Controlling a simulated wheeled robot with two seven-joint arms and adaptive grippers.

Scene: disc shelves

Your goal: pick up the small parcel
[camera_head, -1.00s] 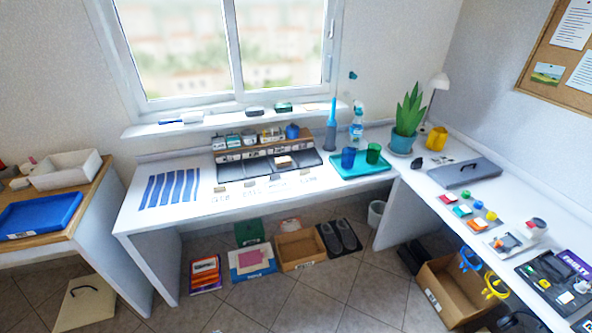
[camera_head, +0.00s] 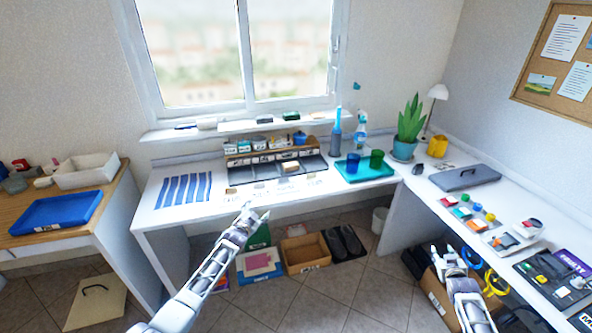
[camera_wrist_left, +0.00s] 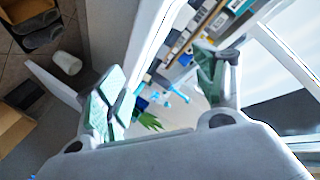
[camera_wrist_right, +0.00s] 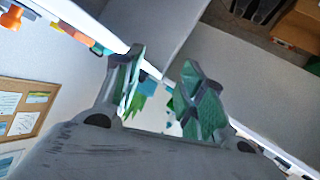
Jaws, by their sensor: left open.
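A small tan-and-white box (camera_head: 289,167), which looks like the small parcel, lies on the right part of the dark sorting mat (camera_head: 245,176) on the white desk under the window. I cannot read any label on it. My left gripper (camera_head: 256,212) is open and empty, in front of the desk's front edge and apart from the box. Its spread fingers also show in the left wrist view (camera_wrist_left: 160,95). My right gripper (camera_head: 448,255) is open and empty, low beside the right-hand desk; its parted fingers show in the right wrist view (camera_wrist_right: 158,88).
A teal tray (camera_head: 381,173) with a blue and a green cup stands right of the mat. Small boxes line a rack (camera_head: 262,156) behind it. Blue strips (camera_head: 184,190) lie at left. A cardboard box (camera_head: 304,254) sits on the floor below.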

